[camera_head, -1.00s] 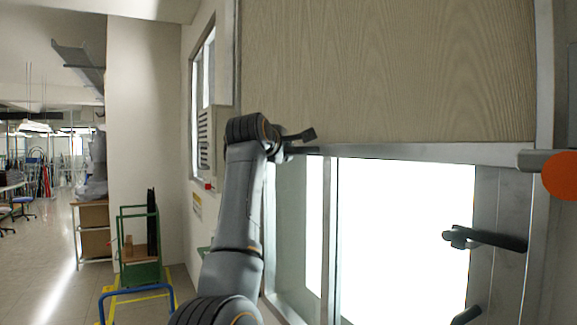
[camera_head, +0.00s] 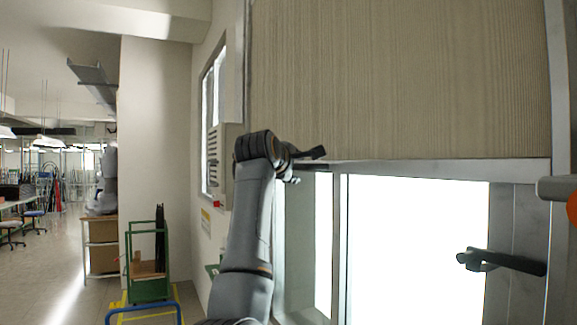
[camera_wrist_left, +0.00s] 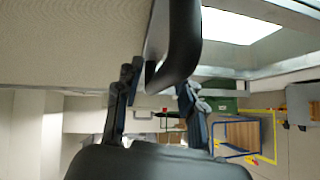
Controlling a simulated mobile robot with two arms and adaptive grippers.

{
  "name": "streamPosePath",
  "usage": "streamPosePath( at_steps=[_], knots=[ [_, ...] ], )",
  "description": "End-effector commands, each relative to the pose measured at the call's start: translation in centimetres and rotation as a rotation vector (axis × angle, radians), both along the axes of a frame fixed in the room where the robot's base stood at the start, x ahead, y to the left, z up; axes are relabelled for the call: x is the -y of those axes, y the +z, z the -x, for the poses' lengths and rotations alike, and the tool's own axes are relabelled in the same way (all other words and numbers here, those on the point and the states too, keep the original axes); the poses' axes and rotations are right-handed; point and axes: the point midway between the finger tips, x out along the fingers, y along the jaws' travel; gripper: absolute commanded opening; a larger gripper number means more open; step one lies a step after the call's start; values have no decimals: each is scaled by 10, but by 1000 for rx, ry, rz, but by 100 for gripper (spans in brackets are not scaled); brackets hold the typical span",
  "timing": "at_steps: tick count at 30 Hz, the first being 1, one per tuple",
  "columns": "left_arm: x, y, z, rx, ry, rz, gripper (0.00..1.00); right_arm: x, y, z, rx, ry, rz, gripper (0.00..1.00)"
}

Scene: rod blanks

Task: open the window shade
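The window shade (camera_head: 400,80) is a beige, streaked panel covering the upper part of the window, with a grey bottom bar (camera_head: 440,170). Bright glass (camera_head: 415,245) shows below it. My left gripper (camera_head: 303,166) is at the left end of the bottom bar in the head view. In the left wrist view its two fingers (camera_wrist_left: 158,98) stand apart. A dark, curved handle (camera_wrist_left: 180,45) reaches down between them, close to the right finger. I cannot tell whether they touch.
A dark lever handle (camera_head: 505,262) sits on the window frame at right. A wall box (camera_head: 222,165) is left of the shade. A green cart (camera_head: 147,285) stands on the floor at left, with open floor (camera_head: 60,265) beyond.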

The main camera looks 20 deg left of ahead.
Motion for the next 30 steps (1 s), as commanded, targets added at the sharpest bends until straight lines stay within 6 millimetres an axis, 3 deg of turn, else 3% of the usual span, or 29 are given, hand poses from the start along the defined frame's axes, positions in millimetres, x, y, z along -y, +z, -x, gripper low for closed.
streamPosePath(
  at_steps=[5, 18, 24, 30],
  knots=[
    [1, 3, 18, 3, 0, 1, 39, -2, 0, 1, -2, -1, -3, 38],
    [1, 13, 94, 2, 1, 0, 39, -3, 0, 1, -2, -2, -4, 38],
    [2, 14, 111, -1, 0, 0, 39, -4, 0, 2, -2, -2, -4, 38],
    [2, 15, 114, -1, 0, 0, 39, -4, 0, 2, -2, -2, -4, 38]
  ],
)
